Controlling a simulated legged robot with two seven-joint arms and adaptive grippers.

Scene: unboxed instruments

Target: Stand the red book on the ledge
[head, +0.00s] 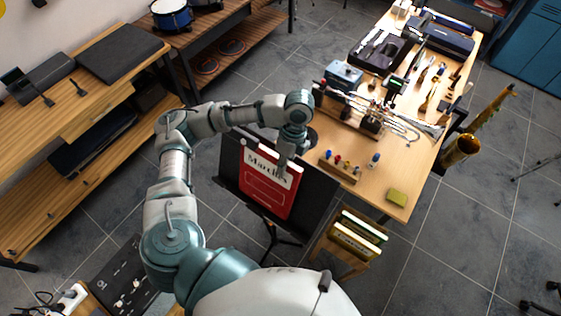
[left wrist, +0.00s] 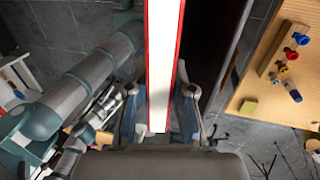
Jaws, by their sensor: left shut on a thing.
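The red book (head: 267,187), with a cream title panel, is upright in front of the black music stand (head: 316,196) in the head view. My left gripper (head: 284,168) is shut on its upper edge. In the left wrist view the book (left wrist: 163,60) shows edge-on, white pages between red covers, between the fingers of my left gripper (left wrist: 160,112). The stand's dark panel (left wrist: 212,35) is close on its right there. The ledge runs along the stand's lower edge; I cannot tell whether the book touches it. My right gripper is not in view.
A wooden table (head: 388,175) with a trumpet, cases and small instruments stands right of the stand. A small wooden rack (head: 338,262) with books is at lower right of the stand. Wooden shelves (head: 75,175) stand on the left. Tiled floor is open at right.

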